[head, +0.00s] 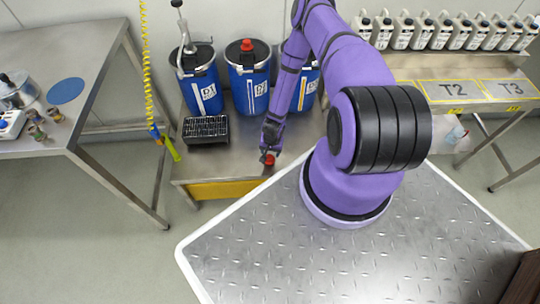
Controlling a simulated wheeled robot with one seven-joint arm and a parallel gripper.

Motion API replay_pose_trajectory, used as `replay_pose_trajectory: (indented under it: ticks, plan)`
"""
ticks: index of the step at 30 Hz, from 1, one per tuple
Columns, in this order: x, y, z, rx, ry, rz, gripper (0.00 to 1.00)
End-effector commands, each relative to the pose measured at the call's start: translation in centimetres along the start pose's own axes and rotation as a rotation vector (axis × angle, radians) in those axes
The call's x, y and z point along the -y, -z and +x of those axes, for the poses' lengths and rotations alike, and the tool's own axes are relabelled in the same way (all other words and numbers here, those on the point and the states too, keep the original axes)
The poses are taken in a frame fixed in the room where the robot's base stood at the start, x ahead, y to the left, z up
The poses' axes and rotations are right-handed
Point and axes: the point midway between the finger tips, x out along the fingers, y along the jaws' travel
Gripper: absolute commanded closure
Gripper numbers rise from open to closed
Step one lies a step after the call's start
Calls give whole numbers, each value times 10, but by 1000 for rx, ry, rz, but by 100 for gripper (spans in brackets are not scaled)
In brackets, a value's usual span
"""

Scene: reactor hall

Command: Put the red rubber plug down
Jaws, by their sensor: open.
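A red rubber plug (268,160) shows at the front right part of the metal bench (232,158), right at the tip of my gripper (268,151). My gripper points down over the bench, with its fingers small and dark in this view. Its jaws are open, and the plug is directly below or between them. I cannot tell whether the fingers touch the plug. Another red plug (247,45) sits on top of the middle blue drum (248,80).
A black rack (206,129) stands left of my gripper. Blue drums (199,85) line the bench behind it. A yellow coiled hose (147,60) hangs at left, beside another steel table (88,45). Several grey canisters (403,30) stand at right above marked table zones.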

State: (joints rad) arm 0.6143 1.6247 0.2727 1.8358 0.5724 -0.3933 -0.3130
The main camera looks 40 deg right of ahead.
Motion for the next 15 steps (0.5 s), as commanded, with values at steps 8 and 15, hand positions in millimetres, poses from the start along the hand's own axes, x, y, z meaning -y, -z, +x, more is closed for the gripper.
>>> replay_pose_trajectory:
  ticks: [8, 15]
  plan:
    - [0, 0, -50, -2, 0, -1, 40]
    - [0, 0, -72, -1, 0, -1, 40]
